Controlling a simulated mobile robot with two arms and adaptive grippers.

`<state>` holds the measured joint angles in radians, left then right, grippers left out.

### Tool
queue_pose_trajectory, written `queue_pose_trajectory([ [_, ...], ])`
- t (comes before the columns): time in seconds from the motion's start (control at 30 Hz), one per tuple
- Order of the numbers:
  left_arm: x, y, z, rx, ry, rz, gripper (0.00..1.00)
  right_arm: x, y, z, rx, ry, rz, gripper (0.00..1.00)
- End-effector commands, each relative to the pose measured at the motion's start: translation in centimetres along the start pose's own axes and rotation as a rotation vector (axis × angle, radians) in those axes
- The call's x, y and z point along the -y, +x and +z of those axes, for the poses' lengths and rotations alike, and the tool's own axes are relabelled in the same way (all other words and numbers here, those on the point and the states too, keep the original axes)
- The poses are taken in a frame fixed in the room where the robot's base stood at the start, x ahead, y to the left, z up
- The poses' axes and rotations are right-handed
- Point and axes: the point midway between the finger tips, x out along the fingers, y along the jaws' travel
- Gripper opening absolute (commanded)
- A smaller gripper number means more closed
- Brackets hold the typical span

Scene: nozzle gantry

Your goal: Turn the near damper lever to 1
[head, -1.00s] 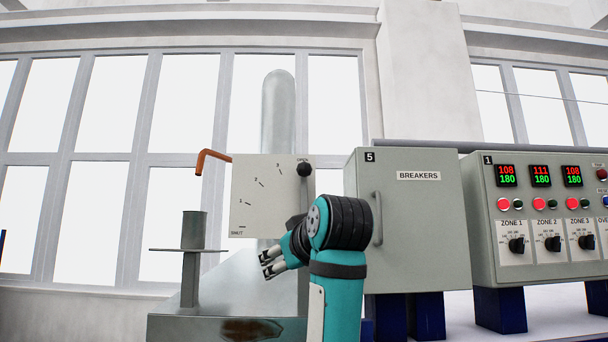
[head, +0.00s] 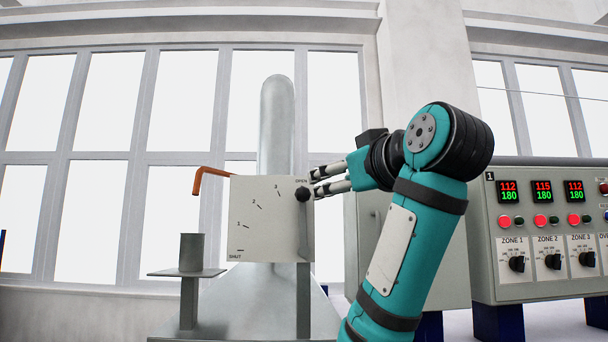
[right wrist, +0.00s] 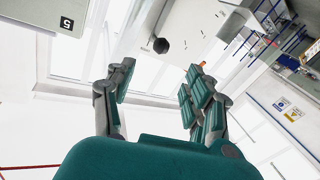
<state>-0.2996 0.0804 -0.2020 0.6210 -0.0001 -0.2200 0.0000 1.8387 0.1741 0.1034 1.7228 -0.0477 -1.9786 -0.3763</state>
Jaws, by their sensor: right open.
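The damper's pale plate (head: 262,225) carries marks SHUT, 1, 2, 3 and OPEN. The lever's black knob (head: 303,194) is at the plate's upper right, by OPEN. My right gripper (head: 316,181) is open and empty just right of the knob, its fingers pointing left toward it. In the right wrist view the knob (right wrist: 161,46) shows ahead of the gap between the spread fingers (right wrist: 158,76), and nothing is between them. I cannot tell the exact distance from fingertips to knob. My left gripper is not in view.
A grey breaker cabinet (head: 368,232) stands behind my right arm, mostly hidden. A zone control panel (head: 545,275) is at the right. An orange bent rod (head: 205,174) sticks out left of the plate, above a grey post with a small shelf (head: 188,272).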

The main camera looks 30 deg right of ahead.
Motion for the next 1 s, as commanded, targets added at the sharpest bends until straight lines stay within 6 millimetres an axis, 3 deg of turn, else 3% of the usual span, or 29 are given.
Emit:
queue_pose_trajectory([
  [0.1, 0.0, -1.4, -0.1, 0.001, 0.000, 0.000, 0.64, 0.1, 3.1, -0.1, 0.010, 0.000, -0.005, 0.53],
  [0.5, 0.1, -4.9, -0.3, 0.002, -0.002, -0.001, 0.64, 0.1, 11.3, 0.0, 0.009, 0.001, -0.004, 0.53],
  [0.7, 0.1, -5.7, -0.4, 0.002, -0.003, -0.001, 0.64, 0.1, 13.4, 0.1, 0.006, 0.000, -0.002, 0.53],
  [1.0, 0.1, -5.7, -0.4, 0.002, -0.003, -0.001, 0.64, 0.1, 13.9, 0.3, 0.004, 0.000, -0.001, 0.53],
])
